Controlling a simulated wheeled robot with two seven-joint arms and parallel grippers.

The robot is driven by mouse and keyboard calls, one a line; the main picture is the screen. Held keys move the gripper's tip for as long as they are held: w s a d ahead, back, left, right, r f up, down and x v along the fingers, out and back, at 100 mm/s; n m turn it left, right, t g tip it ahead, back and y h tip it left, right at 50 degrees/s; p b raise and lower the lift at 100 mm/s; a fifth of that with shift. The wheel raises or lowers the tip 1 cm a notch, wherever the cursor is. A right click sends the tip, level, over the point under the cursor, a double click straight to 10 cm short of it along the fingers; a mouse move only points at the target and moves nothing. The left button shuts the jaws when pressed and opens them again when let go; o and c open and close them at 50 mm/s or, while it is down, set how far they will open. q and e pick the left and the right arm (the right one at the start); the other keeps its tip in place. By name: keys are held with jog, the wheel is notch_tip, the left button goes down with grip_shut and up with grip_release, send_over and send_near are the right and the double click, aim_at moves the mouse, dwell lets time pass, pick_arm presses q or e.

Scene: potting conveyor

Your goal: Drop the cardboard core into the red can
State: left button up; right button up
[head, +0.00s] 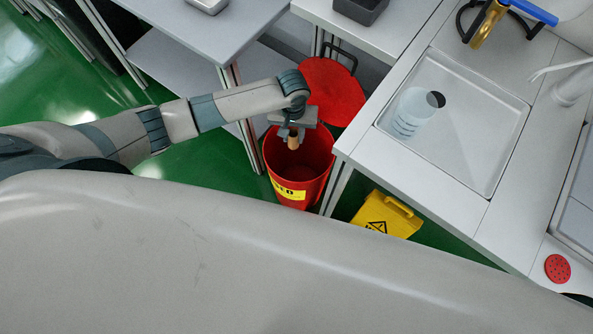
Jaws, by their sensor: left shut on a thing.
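The red can (318,163) stands on the green floor between two tables, with a yellow label on its front. Its round red lid (333,90) is swung open towards the back. My left gripper (292,133) is over the can's mouth and is shut on the brown cardboard core (293,142). The core points down over the opening; I cannot tell its exact height against the rim. My right gripper is not in the picture.
A grey table (190,38) stands to the left of the can. To the right is a counter with a shallow white basin (470,125) holding a clear container (411,112). A yellow caution sign (386,215) is on the floor right of the can.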

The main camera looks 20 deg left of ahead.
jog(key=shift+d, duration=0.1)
pick_arm(q)
jog(key=o, duration=1.1)
jog(key=shift+r, duration=0.1)
notch_tip(320, 180, up, 17)
jog(key=p, duration=0.1)
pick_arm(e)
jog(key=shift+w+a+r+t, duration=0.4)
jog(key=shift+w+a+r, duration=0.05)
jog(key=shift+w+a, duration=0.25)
pick_arm(q)
jog(key=shift+r, duration=0.1)
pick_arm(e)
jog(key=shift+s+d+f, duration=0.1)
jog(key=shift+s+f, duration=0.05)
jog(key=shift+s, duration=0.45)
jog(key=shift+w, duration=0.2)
